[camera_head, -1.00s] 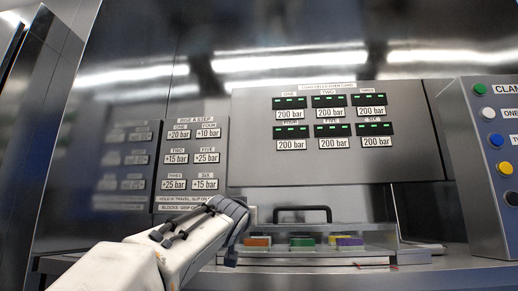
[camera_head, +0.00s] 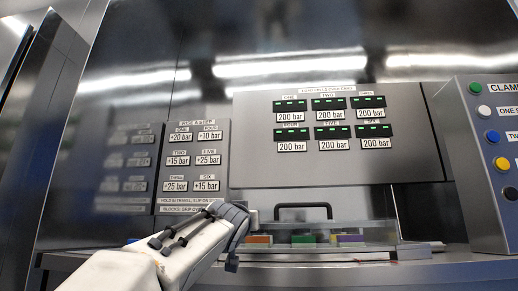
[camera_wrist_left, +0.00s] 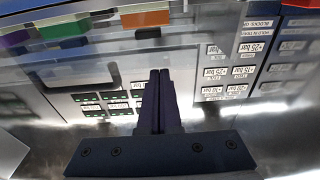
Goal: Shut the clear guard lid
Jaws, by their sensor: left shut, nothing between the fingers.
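The clear guard lid (camera_head: 345,228) is a see-through panel with a black bar handle (camera_head: 303,206). It is at the panel's lower middle, over a row of coloured blocks. How far it is tilted is hard to tell. My left gripper (camera_head: 238,238) is at the left end of the lid, beside the orange block (camera_head: 258,239). Its contact with the lid cannot be made out. In the left wrist view its dark fingers (camera_wrist_left: 160,78) are together and empty. My right gripper is not in view.
Green (camera_head: 303,239) and purple (camera_head: 350,239) blocks sit under the clear panel. A label board (camera_head: 194,160) is at left, a gauge panel (camera_head: 335,160) above, and a button console (camera_head: 480,180) at right. A steel ledge (camera_head: 450,256) runs along the front.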

